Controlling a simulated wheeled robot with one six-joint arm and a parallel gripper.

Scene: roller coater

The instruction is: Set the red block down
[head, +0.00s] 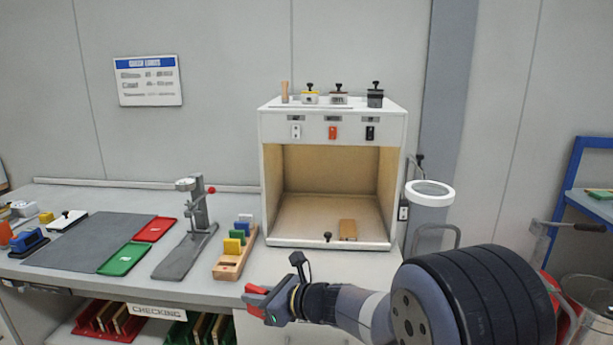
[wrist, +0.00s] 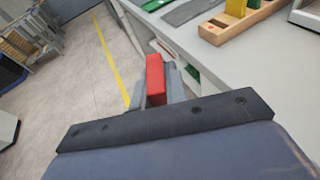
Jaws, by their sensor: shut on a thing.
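The red block (wrist: 155,78) is between the fingers of my gripper (wrist: 154,92) in the wrist view. My gripper is shut on it. In the head view my gripper (head: 259,301) is at the front edge of the grey bench (head: 310,262), in front of the wooden rack. The red block (head: 257,289) shows there only as a small red patch at the fingers. In the wrist view the floor lies beyond the block and the bench edge is to its right. I cannot tell the exact gap between block and bench.
A wooden rack (head: 228,267) holds green, yellow, blue and white blocks. Left of it are a gauge stand (head: 187,255), a green tray (head: 124,258), a red tray (head: 155,229) and a grey mat (head: 90,240). An open white cabinet (head: 333,125) stands behind. Bare bench lies right of the rack.

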